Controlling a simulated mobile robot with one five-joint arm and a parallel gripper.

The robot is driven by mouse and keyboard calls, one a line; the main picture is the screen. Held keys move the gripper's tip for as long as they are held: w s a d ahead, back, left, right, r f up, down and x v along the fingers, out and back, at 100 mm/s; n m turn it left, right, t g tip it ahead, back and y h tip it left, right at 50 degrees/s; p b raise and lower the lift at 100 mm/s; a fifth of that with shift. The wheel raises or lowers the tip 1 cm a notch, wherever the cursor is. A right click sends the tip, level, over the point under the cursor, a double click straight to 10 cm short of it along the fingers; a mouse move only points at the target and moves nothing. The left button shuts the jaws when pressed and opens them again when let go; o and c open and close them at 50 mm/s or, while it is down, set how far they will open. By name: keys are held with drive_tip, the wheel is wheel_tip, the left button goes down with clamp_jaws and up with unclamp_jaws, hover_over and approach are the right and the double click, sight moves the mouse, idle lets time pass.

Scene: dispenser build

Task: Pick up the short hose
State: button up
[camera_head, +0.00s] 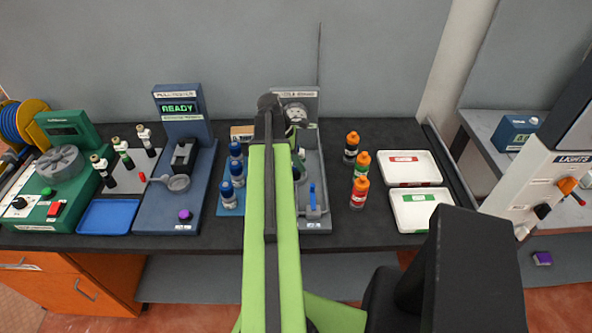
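I cannot make out a short hose for certain in the head view. A blue coil on a yellow spool (24,122) stands at the far left end of the bench. My green arm reaches forward over the middle of the bench, and its dark end with my gripper (269,106) is by the grey station (316,222). The fingers are not clear, so I cannot tell whether they are open or shut or hold anything. A pale rounded part (297,113) shows just right of the arm's end. The arm hides part of the grey station.
Blue-capped bottles (237,172) stand left of my arm. Orange-capped bottles (360,190) and two white trays (410,168) are to the right. A blue READY machine (183,130) and a green machine (62,165) are left. A lights panel (540,185) stands far right.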

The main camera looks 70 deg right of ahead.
clamp_jaws()
idle(1.1)
